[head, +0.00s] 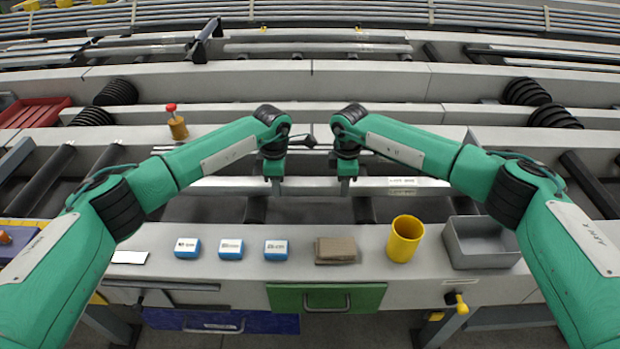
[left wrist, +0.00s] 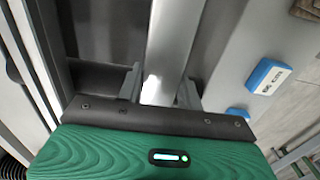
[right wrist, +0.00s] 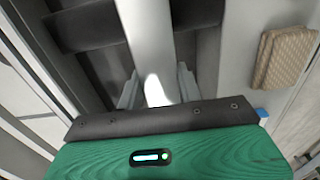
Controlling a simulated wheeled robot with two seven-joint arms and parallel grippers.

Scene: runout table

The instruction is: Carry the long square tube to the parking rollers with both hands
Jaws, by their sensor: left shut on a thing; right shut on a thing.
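The long square tube (head: 312,186) is a pale metal bar lying crosswise in the middle of the head view, with a white label (head: 402,181) near its right part. My left gripper (head: 275,182) is shut on the tube left of centre; the tube (left wrist: 176,40) runs between its fingers in the left wrist view. My right gripper (head: 346,182) is shut on the tube a short way to the right; the tube (right wrist: 145,40) also runs between its fingers. Dark rollers (head: 256,209) (head: 363,209) show below the tube. I cannot tell which rollers are the parking rollers.
The near ledge holds blue boxes (head: 231,249), a brown cloth stack (head: 337,250), a yellow cup (head: 404,239) and a grey bin (head: 481,243). A red-topped brass-coloured item (head: 177,125) stands beyond my left arm. More dark rollers (head: 40,184) (head: 591,182) lie at both sides.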

